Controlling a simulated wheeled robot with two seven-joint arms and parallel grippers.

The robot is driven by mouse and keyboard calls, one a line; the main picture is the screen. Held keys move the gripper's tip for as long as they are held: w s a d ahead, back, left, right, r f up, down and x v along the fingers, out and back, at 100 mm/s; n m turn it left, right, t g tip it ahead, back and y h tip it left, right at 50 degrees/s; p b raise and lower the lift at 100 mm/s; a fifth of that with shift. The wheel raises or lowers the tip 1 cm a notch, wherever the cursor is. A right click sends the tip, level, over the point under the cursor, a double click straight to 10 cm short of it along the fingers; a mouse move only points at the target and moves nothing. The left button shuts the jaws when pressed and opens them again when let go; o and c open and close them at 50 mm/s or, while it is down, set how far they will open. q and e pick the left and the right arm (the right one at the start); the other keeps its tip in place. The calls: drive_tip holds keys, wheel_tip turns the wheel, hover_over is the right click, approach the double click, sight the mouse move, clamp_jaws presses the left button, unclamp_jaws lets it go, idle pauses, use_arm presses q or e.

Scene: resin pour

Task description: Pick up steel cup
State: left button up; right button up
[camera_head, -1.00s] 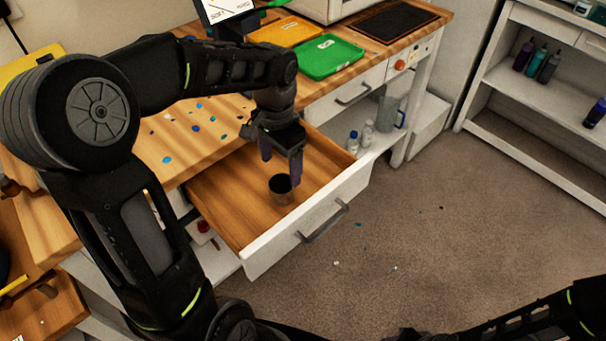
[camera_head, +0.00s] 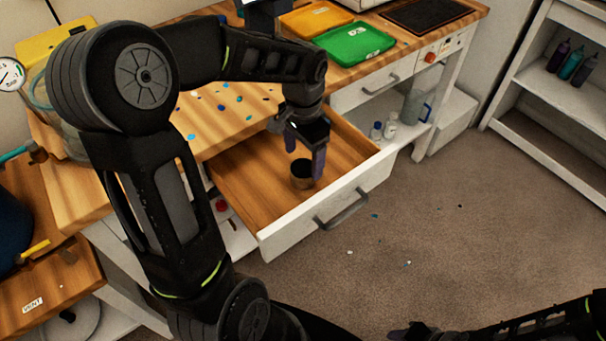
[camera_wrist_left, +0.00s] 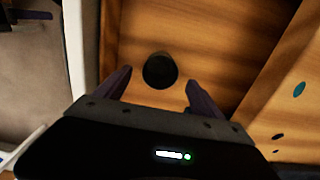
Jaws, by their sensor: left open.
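The steel cup (camera_head: 302,174) is a small dark grey cylinder standing upright in the open wooden drawer (camera_head: 247,198). In the left wrist view, the cup (camera_wrist_left: 160,71) shows from above with a dark opening, between and just beyond the two fingertips. My left gripper (camera_head: 305,161) is open and points down above the cup, one finger on each side of it in the picture. In the left wrist view, my left gripper (camera_wrist_left: 159,80) has bare space between each finger and the cup.
The drawer's white front (camera_head: 335,200) with a grey handle (camera_head: 342,209) stands out over the floor. The bench holds a green tray (camera_head: 354,44), an orange tray (camera_head: 315,20) and scattered coloured spots. Small bottles (camera_head: 389,128) and a grey jug (camera_head: 413,107) stand on the shelf beside the drawer.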

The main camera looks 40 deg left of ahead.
sight(303, 169)
use_arm(q)
wheel_tip(303, 169, down, 5)
drive_tip(key=shift+f, duration=0.1)
idle(0.7)
drive_tip(key=c, duration=1.4)
drive_tip(key=shift+c, duration=0.2)
wheel_tip(303, 169, up, 10)
idle(0.8)
